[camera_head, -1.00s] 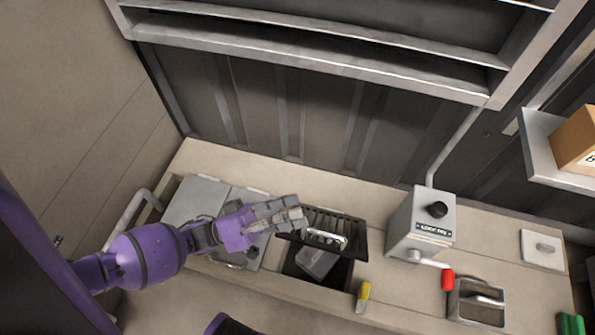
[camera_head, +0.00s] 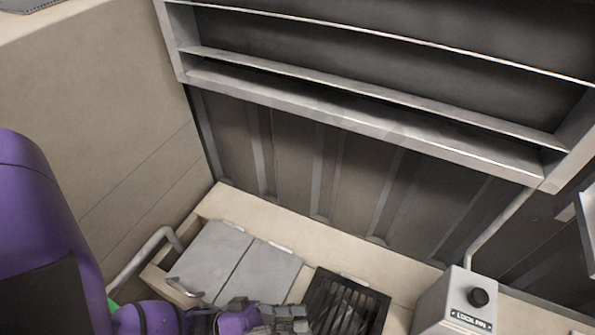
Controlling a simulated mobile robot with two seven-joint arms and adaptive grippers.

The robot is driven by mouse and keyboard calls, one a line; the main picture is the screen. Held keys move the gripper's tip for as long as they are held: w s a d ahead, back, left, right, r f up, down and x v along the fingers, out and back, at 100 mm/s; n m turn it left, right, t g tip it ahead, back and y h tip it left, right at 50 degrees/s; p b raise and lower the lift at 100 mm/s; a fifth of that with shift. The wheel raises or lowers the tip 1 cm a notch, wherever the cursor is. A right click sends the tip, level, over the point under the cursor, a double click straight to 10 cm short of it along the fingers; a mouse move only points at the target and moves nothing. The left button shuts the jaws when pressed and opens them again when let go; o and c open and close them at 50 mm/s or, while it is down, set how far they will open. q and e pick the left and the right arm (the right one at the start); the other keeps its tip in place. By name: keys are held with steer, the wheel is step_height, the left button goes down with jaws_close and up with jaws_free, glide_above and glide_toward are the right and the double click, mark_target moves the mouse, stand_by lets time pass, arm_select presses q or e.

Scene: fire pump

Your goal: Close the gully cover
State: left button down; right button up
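The gully cover, a black slatted grate (camera_head: 371,301), is at the bottom of the head view, right of two grey lids. Its near end is cut off by the frame edge, so I cannot tell whether it lies flat. A pale shape shows behind its slats, and the gully opening is not clearly seen. My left gripper (camera_head: 288,321) is at the bottom edge, at the grate's left side. Its fingers are partly cut off; contact and finger opening cannot be told. My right gripper is out of view.
Two grey lids (camera_head: 212,255) lie on the beige bench left of the grate. A grey box with a black knob (camera_head: 455,302) stands to its right. A metal rail (camera_head: 137,265) is at the left, and a grey shelf (camera_head: 350,105) hangs above.

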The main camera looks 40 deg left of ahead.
arm_select(q)
steer(key=shift+r, duration=0.1)
step_height(320, 180, up, 10)
stand_by(0.7)
